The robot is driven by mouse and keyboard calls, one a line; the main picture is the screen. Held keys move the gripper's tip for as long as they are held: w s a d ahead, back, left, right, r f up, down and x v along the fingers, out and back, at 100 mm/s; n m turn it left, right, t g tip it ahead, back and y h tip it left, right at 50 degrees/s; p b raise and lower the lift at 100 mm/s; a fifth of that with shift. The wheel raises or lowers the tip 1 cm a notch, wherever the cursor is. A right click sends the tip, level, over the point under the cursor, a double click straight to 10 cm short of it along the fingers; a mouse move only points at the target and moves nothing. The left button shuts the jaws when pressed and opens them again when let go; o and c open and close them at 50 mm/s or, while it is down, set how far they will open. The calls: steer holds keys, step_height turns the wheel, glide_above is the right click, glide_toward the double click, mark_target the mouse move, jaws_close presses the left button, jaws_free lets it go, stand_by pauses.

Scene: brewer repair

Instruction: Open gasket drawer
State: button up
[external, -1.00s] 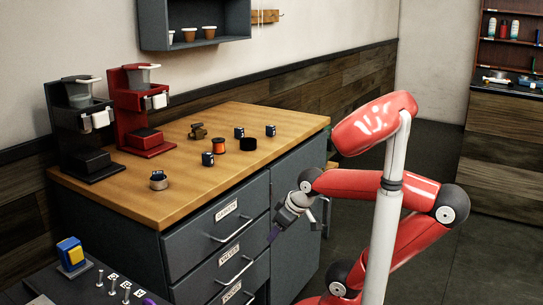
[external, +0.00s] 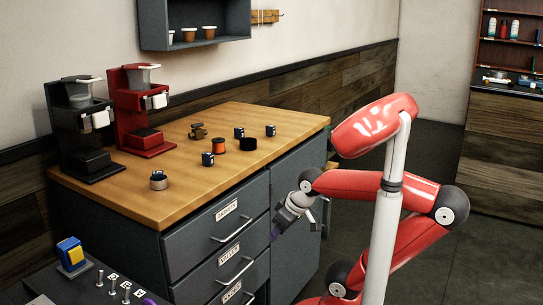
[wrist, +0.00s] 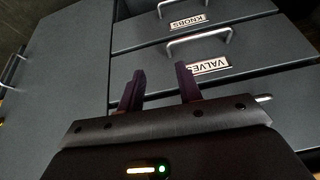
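The gasket drawer (external: 210,228) is the top drawer of the grey cabinet and appears shut in the external view. Its label (external: 226,210) sits above a metal bar handle (external: 232,231). My gripper (external: 275,234) is in front of the cabinet, to the right of that handle and apart from it. In the wrist view my gripper (wrist: 158,85) has its two dark purple fingers spread with nothing between them. That view looks upside down to the cabinet. A short bit of metal bar (wrist: 263,98) shows beside the gripper body, which hides most of that area.
The valves drawer (wrist: 235,72) and knobs drawer (wrist: 240,22) appear shut, each with a bar handle. A cabinet door (wrist: 55,80) lies beside them. The wooden top (external: 110,195) holds two coffee brewers and several small parts. A low dark surface (external: 85,283) stands at lower left.

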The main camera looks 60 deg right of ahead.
step_height(320, 180, down, 4)
steer(key=a+m+y+b, duration=0.2)
steer(key=m+y+b, duration=0.1)
steer(key=b, duration=0.1)
steer(key=m+t+y+b, duration=0.6)
steer(key=m+y+b, duration=0.15)
steer(key=b, duration=0.35)
glide_toward(242, 229)
steer(key=x, duration=0.4)
steer(key=shift+y, duration=0.55)
steer(key=x, duration=0.7)
steer(key=shift+w+d+f+b, duration=0.1)
steer(key=shift+d+f+b, duration=0.05)
steer(key=shift+f+b, duration=0.15)
jaws_close()
